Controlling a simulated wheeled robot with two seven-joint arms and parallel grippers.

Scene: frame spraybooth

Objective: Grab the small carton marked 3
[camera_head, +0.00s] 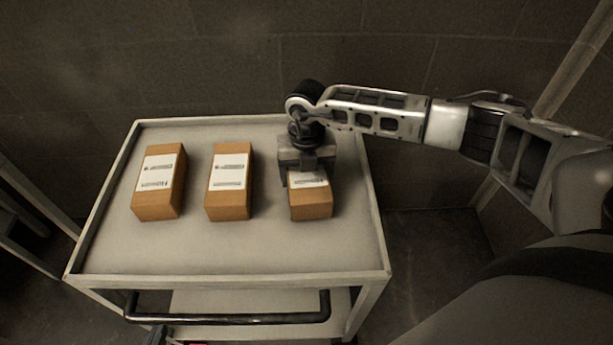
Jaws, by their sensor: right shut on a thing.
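Three small brown cartons with white labels stand in a row on the cart's top: a left carton (157,206), a middle carton (228,206) and a right carton (311,207). The label print is too small for me to read any number. My right gripper (307,178) reaches down from above onto the right carton and is shut on it, hiding its rear part. The right carton appears to be on or very near the cart top; I cannot tell which. My left gripper is not clearly in view.
The grey cart (215,258) has a raised rim, a dark handle (228,318) at the front and a lower shelf. A block wall (200,60) stands close behind it. The cart top is clear in front of the cartons and between them.

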